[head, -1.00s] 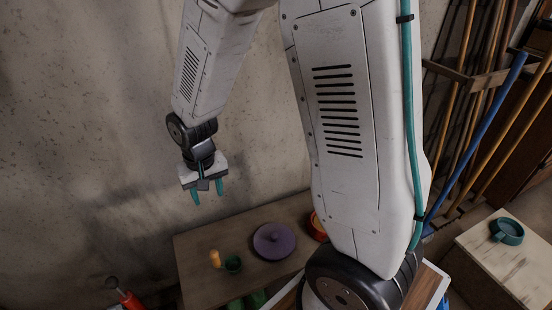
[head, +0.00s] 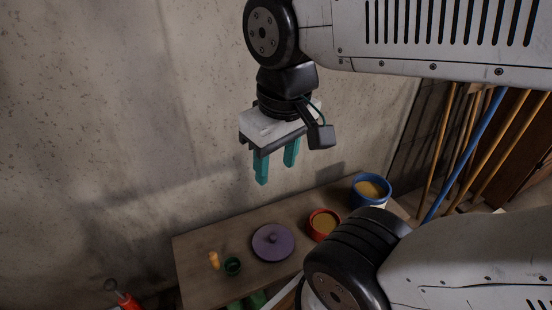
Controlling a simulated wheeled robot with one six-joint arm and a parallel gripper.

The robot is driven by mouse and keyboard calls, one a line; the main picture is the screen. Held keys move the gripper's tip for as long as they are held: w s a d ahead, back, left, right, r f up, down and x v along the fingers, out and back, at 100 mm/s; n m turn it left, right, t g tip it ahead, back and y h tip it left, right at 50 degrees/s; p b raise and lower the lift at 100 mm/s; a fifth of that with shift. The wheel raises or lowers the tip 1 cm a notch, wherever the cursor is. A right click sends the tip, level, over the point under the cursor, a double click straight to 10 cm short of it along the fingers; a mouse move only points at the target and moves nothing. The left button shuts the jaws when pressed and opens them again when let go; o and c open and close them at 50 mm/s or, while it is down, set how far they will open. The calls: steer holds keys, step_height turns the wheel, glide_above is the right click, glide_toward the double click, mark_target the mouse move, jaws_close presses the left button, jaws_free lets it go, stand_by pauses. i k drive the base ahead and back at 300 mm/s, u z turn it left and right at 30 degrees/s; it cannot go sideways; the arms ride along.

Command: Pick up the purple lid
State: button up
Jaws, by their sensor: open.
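The purple lid (head: 272,243) is a round disc with a small knob in its middle. It lies on the wooden table (head: 205,283) in the head view. My gripper (head: 277,172) has teal fingers that point down, spread apart with nothing between them. It is above the table and appears well above the lid, in line with it in the picture. The lid is in full view.
A red pot (head: 323,224) stands just right of the lid, and a blue pot (head: 371,190) is farther back right. A dark green cup (head: 232,266) and a small orange object (head: 214,260) are at the left. A concrete wall (head: 120,130) rises behind.

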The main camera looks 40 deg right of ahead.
mark_target(271, 243)
steer(key=u, duration=2.2)
steer(key=i, duration=1.45)
steer(key=z, duration=2.95)
